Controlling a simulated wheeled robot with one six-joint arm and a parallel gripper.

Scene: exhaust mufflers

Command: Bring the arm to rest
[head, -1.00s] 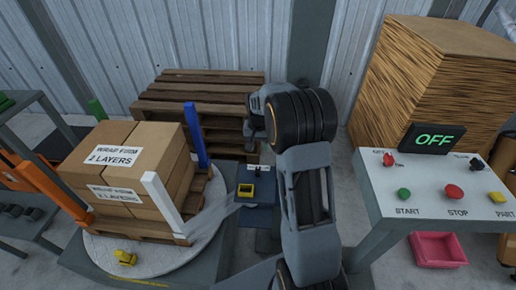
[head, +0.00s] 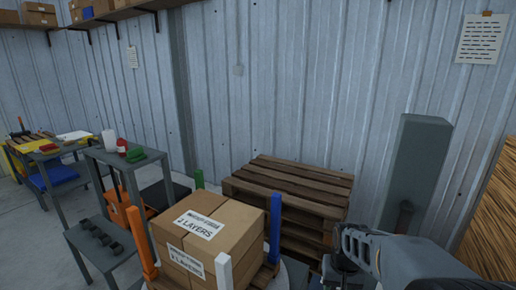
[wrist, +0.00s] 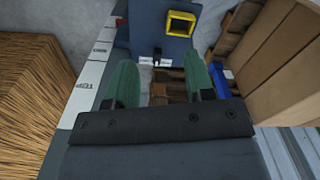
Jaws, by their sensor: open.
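My gripper (head: 345,262) is at the lower right of the head view, in front of the stacked pallets, with part of my grey arm beside it. Its fingertips are partly cut off there. In the wrist view my gripper (wrist: 160,75) shows two green finger pads spread well apart, with nothing between them. A blue box with a yellow-framed part (wrist: 181,24) is beyond the fingers, apart from them.
Taped cartons (head: 210,238) stand between coloured posts, including a blue post (head: 274,228). Wooden pallets (head: 290,190) are stacked by the wall. A grey column (head: 416,165) stands right. In the wrist view, a white panel (wrist: 92,75) and a brown layered stack (wrist: 35,95) are left.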

